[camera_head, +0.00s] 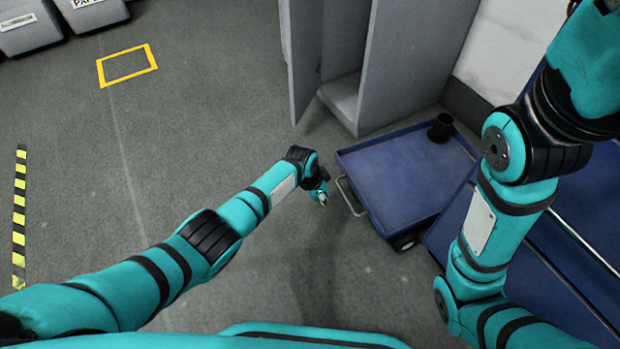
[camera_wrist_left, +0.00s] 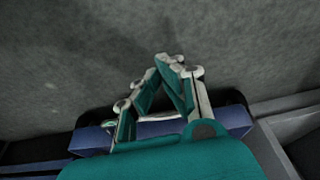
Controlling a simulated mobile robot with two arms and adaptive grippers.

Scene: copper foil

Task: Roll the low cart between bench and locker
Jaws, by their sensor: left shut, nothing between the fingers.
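The low cart (camera_head: 400,180) is a blue flat tray on dark wheels, with a pale bar handle (camera_head: 350,197) at its left end. It stands in front of the open grey locker (camera_head: 385,60), left of the blue bench-like surface (camera_head: 570,225). A black cup (camera_head: 440,127) stands in the cart's far right corner. My left gripper (camera_head: 322,198) is shut and empty, just left of the handle and apart from it. In the left wrist view the gripper (camera_wrist_left: 163,68) shows closed fingertips, with the blue cart edge (camera_wrist_left: 237,120) behind. My right gripper is out of view.
The locker door (camera_head: 300,60) stands open toward the floor. A yellow floor square (camera_head: 128,66) and a black-yellow strip (camera_head: 19,218) mark the left floor. Grey bins (camera_head: 28,28) are at the upper left. The floor left of the cart is clear.

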